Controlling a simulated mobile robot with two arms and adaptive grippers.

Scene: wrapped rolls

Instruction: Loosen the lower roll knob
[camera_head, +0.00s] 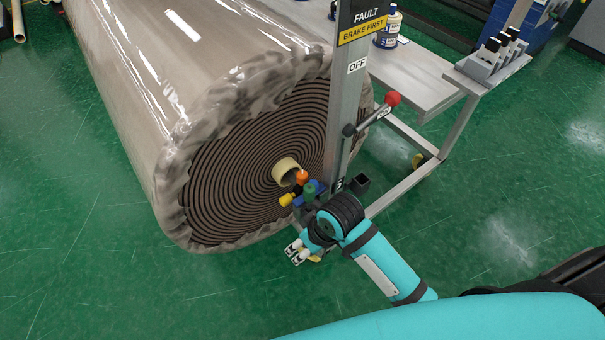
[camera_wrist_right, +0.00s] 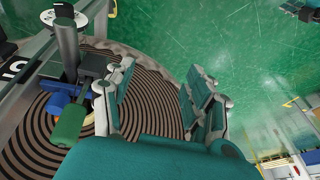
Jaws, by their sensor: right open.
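A cluster of coloured knobs sits at the core of the big roll. I see an orange knob (camera_head: 302,176), a green knob (camera_head: 310,192) and a yellow knob (camera_head: 286,199) around a blue part (camera_head: 319,187). None is marked as the lower roll knob. In the wrist view the green knob (camera_wrist_right: 68,125) and the blue part (camera_wrist_right: 62,95) are left of the fingers. My right gripper (camera_head: 297,252) is just below the cluster; its open fingers (camera_wrist_right: 160,98) have nothing between them. My left gripper is out of view.
The wrapped roll (camera_head: 250,160) fills the left-centre. An upright post (camera_head: 345,110) with a FAULT sign (camera_head: 362,20) and a red-ended lever (camera_head: 392,99) stands beside the knobs. A grey bench (camera_head: 420,80) is behind. The green floor is clear at the lower left.

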